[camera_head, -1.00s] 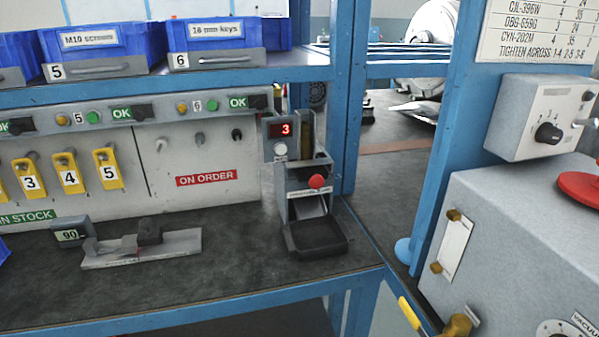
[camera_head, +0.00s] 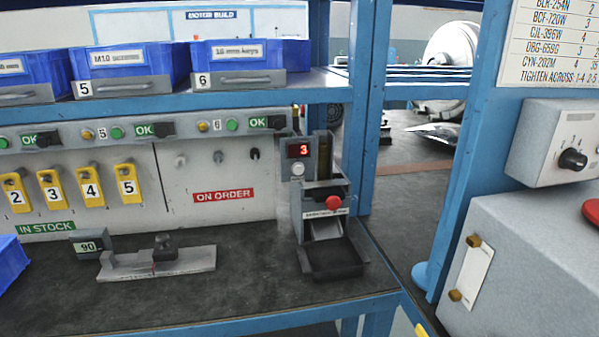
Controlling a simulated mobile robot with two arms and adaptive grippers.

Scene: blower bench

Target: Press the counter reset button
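The counter display (camera_head: 299,150) shows a red 3 on a grey box at the right end of the bench. A small round whitish button (camera_head: 297,169) sits just below the display. The dispenser (camera_head: 325,201) beside it has a red knob (camera_head: 333,203) on its front and a black tray (camera_head: 334,259) at its foot. Neither of my grippers shows in the head view.
Blue bins (camera_head: 120,67) stand on the shelf above. A grey gauge fixture (camera_head: 160,262) with a 90 readout (camera_head: 88,246) lies on the bench left of the dispenser. A blue post (camera_head: 366,110) rises just right of it. The bench between is clear.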

